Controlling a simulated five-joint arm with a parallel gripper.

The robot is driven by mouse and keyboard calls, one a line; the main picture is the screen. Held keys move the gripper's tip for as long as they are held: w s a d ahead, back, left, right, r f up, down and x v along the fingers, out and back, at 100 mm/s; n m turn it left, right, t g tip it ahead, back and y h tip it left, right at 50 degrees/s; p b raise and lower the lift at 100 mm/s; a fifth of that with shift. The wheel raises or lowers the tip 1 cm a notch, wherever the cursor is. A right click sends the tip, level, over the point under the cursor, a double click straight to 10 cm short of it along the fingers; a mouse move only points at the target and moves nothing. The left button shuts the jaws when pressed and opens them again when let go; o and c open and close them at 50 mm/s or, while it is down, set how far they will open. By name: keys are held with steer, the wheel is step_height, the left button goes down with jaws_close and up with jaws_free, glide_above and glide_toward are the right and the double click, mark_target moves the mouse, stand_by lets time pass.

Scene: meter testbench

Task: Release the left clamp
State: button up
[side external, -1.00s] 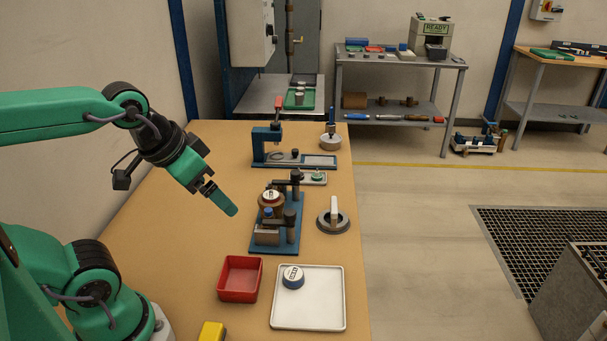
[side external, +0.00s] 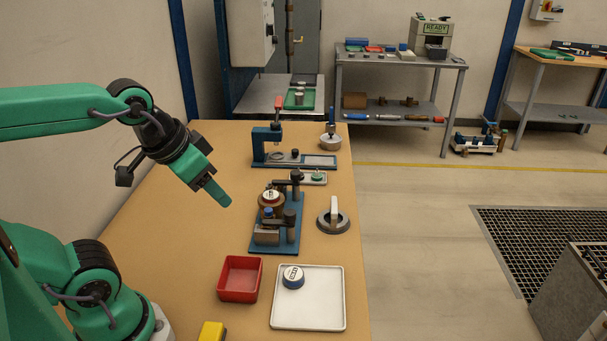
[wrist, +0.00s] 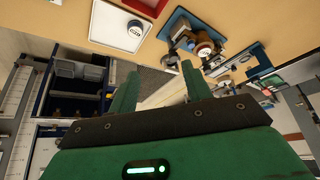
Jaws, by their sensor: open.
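A blue base plate (side external: 265,249) on the wooden bench carries a round brown-and-white meter (side external: 270,197). Two dark clamps stand on it: a far clamp (side external: 297,177) and a near clamp (side external: 290,216) with a blue knob close by. I cannot tell which one is the left clamp, or whether either is pressing down. My gripper (side external: 224,200) is in the air to the left of the fixture, apart from it, and empty. In the wrist view, its two green fingers (wrist: 160,88) are spread apart, and the meter (wrist: 203,49) appears beyond them, tilted.
The bench's left side is clear.

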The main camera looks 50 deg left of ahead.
steer(key=w, duration=0.1)
steer(key=m+g, duration=0.5)
steer(key=m, duration=0.2)
glide_above(290, 212)
steer(key=shift+s+d+f, duration=0.1)
steer(key=shift+f, duration=4.1)
steer(key=shift+f, duration=0.1)
steer(key=shift+f, duration=3.8)
steer(key=c, duration=1)
steer(key=shift+o, duration=0.2)
